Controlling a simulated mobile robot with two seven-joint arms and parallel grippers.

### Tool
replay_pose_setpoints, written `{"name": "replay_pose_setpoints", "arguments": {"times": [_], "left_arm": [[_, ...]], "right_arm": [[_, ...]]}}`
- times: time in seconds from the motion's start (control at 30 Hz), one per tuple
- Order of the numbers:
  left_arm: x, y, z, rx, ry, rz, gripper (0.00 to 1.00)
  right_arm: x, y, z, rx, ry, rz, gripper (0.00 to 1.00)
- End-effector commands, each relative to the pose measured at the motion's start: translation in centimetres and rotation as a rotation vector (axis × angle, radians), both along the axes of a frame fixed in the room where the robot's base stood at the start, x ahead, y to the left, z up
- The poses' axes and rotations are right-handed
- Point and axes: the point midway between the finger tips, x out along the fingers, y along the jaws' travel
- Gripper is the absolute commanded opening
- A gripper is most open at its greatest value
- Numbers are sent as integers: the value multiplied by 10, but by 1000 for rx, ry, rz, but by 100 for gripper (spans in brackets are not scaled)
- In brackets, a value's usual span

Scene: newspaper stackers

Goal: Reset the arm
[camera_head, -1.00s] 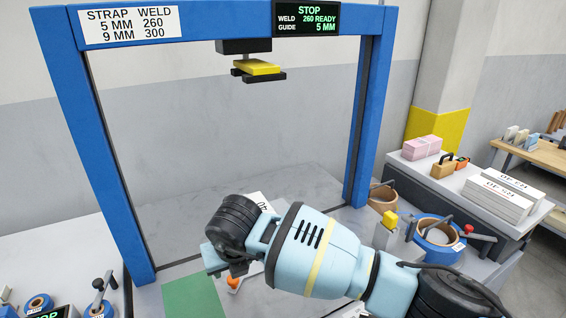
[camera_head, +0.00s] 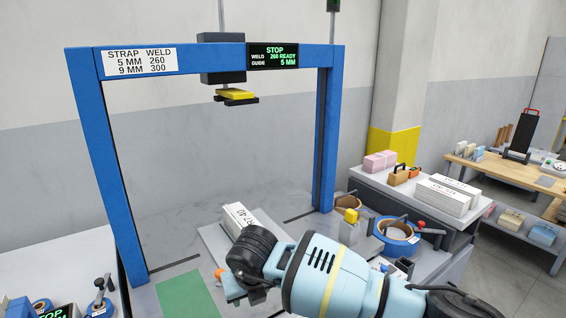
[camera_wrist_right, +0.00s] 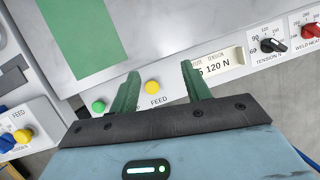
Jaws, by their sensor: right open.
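My right arm comes in from the lower right in the head view, its light blue forearm and black wrist joint over the front of the blue-framed strapping machine (camera_head: 104,170). My right gripper (camera_wrist_right: 162,84) is open and empty in the wrist view, its two green fingers apart. It is above the machine's front panel, with the yellow FEED button (camera_wrist_right: 152,87) between the fingers in the picture. In the head view its fingers are hidden behind the wrist. My left gripper is not in view.
A white printed bundle (camera_head: 238,217) lies on the machine's table behind my wrist. A green patch (camera_head: 187,294) is left of it. The yellow and black press head (camera_head: 236,95) hangs under the arch. Strap reels (camera_head: 396,234) and a side bench with bundles (camera_head: 450,197) stand right.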

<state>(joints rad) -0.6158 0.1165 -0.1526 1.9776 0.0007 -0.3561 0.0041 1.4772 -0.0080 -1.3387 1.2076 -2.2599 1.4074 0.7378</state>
Motion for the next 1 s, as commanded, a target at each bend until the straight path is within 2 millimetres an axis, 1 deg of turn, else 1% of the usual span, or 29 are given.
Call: {"name": "replay_pose_setpoints", "arguments": {"times": [0.03,0.07,0.1,0.17,0.2,0.27,0.3,0.37,0.4,0.47,0.5,0.57,0.6,0.77,0.9,0.97,1.0], "left_arm": [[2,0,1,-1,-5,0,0],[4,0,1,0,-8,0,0],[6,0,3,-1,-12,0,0],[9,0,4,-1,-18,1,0],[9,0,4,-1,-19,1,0],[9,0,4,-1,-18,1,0],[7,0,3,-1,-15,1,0],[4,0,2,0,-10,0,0],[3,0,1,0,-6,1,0],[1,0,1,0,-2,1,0],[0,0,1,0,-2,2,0],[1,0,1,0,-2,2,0],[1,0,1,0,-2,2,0],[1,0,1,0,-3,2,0],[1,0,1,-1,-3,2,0],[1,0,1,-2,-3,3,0],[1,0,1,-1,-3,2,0]], "right_arm": [[14,-28,-5,-16,1,-44,48],[20,-43,-8,-24,0,-67,48],[29,-64,-11,-36,1,-99,48],[42,-99,-15,-55,1,-152,48],[49,-123,-18,-69,0,-188,48],[59,-162,-22,-87,0,-243,48],[65,-187,-23,-100,0,-279,48],[71,-223,-26,-119,0,-331,48],[73,-245,-27,-130,0,-363,48],[76,-276,-28,-145,0,-405,48],[77,-295,-28,-155,0,-432,48],[78,-321,-28,-169,0,-469,48],[78,-338,-28,-177,0,-492,48],[74,-399,-27,-208,1,-579,48],[53,-362,-67,-81,92,-509,48],[43,-345,-83,-17,132,-482,48],[35,-334,-93,29,159,-465,48]]}}
